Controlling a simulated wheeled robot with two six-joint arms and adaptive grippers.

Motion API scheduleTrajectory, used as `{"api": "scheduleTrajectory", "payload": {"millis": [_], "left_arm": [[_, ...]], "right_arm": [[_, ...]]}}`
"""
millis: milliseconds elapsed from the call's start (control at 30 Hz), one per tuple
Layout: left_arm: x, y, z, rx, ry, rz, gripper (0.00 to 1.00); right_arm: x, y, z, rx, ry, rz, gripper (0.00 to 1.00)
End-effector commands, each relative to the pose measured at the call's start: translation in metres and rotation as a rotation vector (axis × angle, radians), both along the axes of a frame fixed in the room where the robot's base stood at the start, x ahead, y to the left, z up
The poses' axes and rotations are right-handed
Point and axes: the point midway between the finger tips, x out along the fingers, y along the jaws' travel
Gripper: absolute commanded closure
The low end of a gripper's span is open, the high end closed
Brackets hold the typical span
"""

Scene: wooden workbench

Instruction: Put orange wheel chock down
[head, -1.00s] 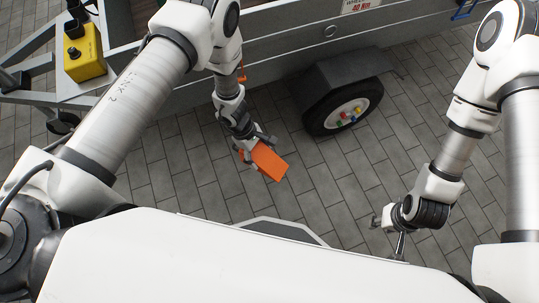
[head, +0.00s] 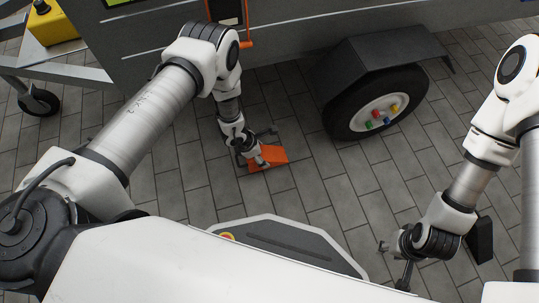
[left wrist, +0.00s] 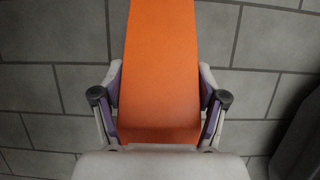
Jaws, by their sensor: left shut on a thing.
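The orange wheel chock (head: 277,154) is held by my left gripper (head: 259,160), low over the paving to the left of the trailer's wheel. In the left wrist view the chock (left wrist: 161,70) runs from between the fingers up to the top edge of the picture. The left fingers (left wrist: 160,108) press on both its sides. I cannot tell whether its underside touches the ground. My right gripper (head: 394,265) is at the lower right, apart from the chock, with its fingers spread and nothing seen between them.
The trailer wheel (head: 377,108) with coloured lug nuts stands under a dark fender (head: 383,62). The grey trailer side (head: 290,32) spans the back. A small jockey wheel (head: 40,102) and a yellow box (head: 48,25) are at the left. Grey paving (head: 310,190) around the chock is clear.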

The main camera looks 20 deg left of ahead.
Motion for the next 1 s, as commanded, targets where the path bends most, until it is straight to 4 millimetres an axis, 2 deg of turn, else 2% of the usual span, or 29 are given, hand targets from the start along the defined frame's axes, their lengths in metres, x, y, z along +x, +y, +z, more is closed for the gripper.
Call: {"api": "scheduleTrajectory", "payload": {"millis": [33, 100, 267, 433, 833, 867, 900, 1000], "left_arm": [[0.013, -0.005, -0.01, 0.0, -0.005, -0.005, 0.94], [0.026, -0.01, -0.008, 0.0, -0.005, -0.004, 0.94], [0.042, -0.016, -0.008, 0.0, -0.004, -0.002, 0.94], [0.041, -0.015, -0.042, 0.0, 0.001, 0.0, 0.94], [0.041, -0.015, -0.043, -0.001, 0.001, 0.0, 0.94], [0.041, -0.015, -0.042, 0.0, 0.001, 0.0, 0.17], [0.041, -0.015, -0.042, 0.0, 0.001, 0.0, 0.03], [0.04, -0.015, -0.042, 0.0, 0.001, 0.0, 0.03]], "right_arm": [[0.0, 0.0, -0.017, 0.0, 0.0, 0.0, 0.6], [0.0, 0.0, -0.023, 0.0, 0.0, 0.0, 0.6], [0.0, 0.0, -0.033, 0.0, -0.001, 0.0, 0.6], [0.001, -0.001, -0.06, -0.001, -0.004, -0.005, 0.6], [0.002, -0.001, -0.059, -0.001, -0.005, -0.007, 0.6], [0.002, -0.001, -0.058, -0.001, -0.005, -0.007, 0.6], [0.002, -0.001, -0.058, -0.001, -0.005, -0.007, 0.6], [0.002, -0.001, -0.058, -0.001, -0.005, -0.007, 0.6]]}}
